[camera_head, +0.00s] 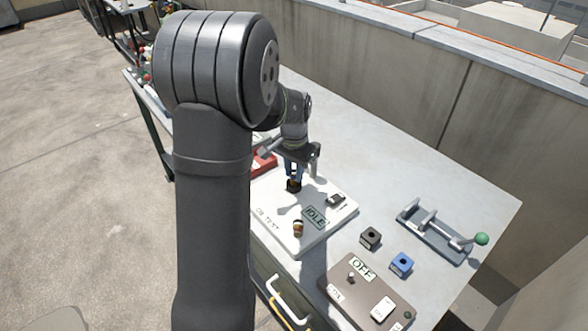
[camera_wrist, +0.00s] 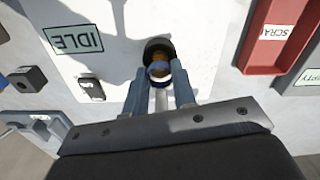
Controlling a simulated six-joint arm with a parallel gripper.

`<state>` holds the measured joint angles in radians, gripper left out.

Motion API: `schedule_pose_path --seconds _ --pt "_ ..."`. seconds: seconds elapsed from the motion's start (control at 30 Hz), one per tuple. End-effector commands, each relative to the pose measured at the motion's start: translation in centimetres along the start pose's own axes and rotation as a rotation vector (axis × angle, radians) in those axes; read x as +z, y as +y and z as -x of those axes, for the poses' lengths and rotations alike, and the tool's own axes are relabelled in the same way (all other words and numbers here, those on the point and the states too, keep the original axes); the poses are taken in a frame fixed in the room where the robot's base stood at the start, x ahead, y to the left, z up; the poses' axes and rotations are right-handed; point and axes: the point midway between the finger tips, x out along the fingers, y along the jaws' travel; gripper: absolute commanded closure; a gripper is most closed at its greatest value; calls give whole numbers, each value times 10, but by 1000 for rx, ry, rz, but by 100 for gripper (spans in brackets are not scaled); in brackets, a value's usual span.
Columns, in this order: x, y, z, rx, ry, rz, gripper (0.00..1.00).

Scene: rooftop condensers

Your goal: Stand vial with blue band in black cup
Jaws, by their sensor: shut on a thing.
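My gripper (camera_head: 293,170) is over the white panel; its blue-grey fingers also show in the wrist view (camera_wrist: 164,88). It is shut on an amber vial (camera_wrist: 159,70) with a pale end towards my palm. The fingers and shadow leave its band colour unclear. The vial's far end meets a round black cup (camera_wrist: 153,45), which stands on the panel in the head view (camera_head: 294,187). I cannot tell how deep the vial sits in it. A second brown vial with a pale band (camera_head: 298,228) is on the panel near the IDLE display.
The white panel (camera_head: 290,243) has an IDLE display (camera_head: 315,217) and a small switch (camera_head: 336,199). To the right are black (camera_head: 371,238) and blue (camera_head: 402,264) holed blocks, a brown OFF box (camera_head: 340,290) and a green-knobbed clamp (camera_head: 440,232). A red tray (camera_wrist: 272,45) is beside the panel.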

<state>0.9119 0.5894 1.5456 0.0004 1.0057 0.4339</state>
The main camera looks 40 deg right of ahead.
Motion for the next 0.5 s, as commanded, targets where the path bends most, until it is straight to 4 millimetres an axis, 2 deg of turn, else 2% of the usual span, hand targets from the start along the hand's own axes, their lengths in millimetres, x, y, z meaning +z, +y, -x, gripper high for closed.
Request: schedule_pose_path --seconds 0.5 --pt "0 0 -8 1 -1 0 98"
